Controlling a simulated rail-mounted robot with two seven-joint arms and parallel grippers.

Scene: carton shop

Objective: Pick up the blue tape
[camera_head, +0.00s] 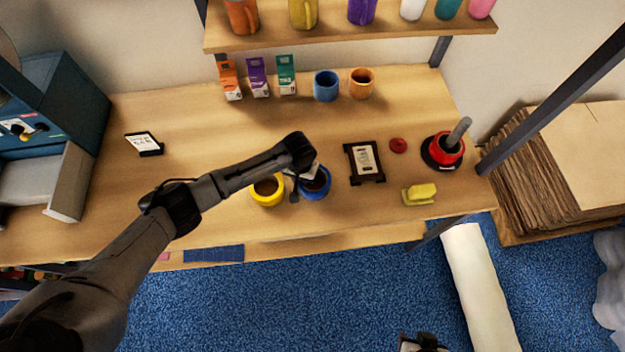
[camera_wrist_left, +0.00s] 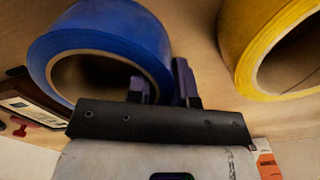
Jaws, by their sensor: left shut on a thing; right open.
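The blue tape roll (camera_head: 320,192) lies on the workbench near its front edge, just right of the yellow tape roll. My left gripper (camera_head: 300,184) reaches it from the left. In the left wrist view the blue tape (camera_wrist_left: 110,25) fills the upper left, and the left gripper's fingers (camera_wrist_left: 163,88) are shut on its ring wall, one finger inside the hole and one outside. I cannot tell whether the roll is lifted. My right gripper (camera_head: 423,344) is open at the bottom edge of the head view, away from the bench and only partly visible.
The yellow tape roll (camera_head: 266,190) stands close beside the blue one. To the right are a framed sign (camera_head: 365,162), a yellow object (camera_head: 420,194) and a red-and-black tool (camera_head: 444,150). A shelf (camera_head: 350,37) overhangs the back. The bench's left middle is mostly clear.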

